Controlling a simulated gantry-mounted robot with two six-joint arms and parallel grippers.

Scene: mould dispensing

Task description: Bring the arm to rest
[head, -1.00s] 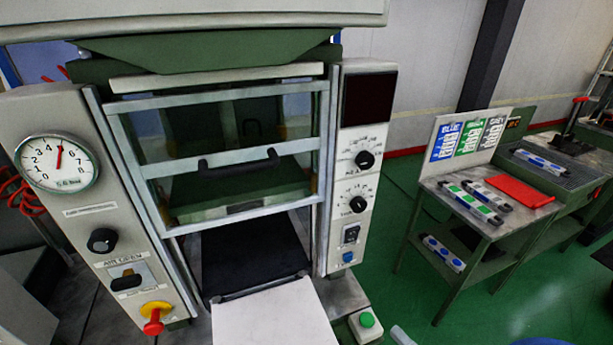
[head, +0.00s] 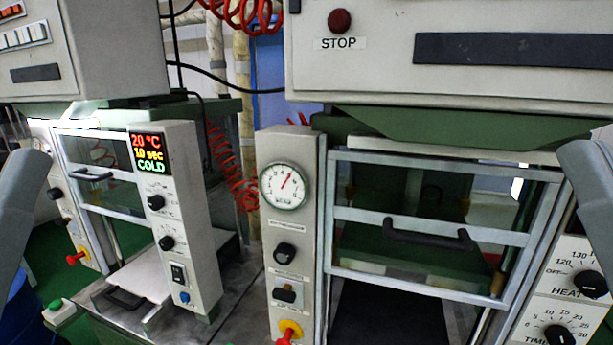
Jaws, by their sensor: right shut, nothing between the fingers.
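A smooth grey link of my right arm (head: 592,195) enters at the right edge, in front of the near press. A similar grey link of my left arm (head: 18,205) shows at the left edge. Both links run out of the frame. No fingers of either gripper can be made out, and no held object shows.
The near press (head: 440,215) has a handled glass guard, a round gauge (head: 284,187) and heat and timer knobs (head: 590,284). A second press (head: 180,200) at left has a lit display (head: 149,153) reading 20 °C, 10 sec, COLD. Red coiled hoses (head: 232,165) hang between them.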

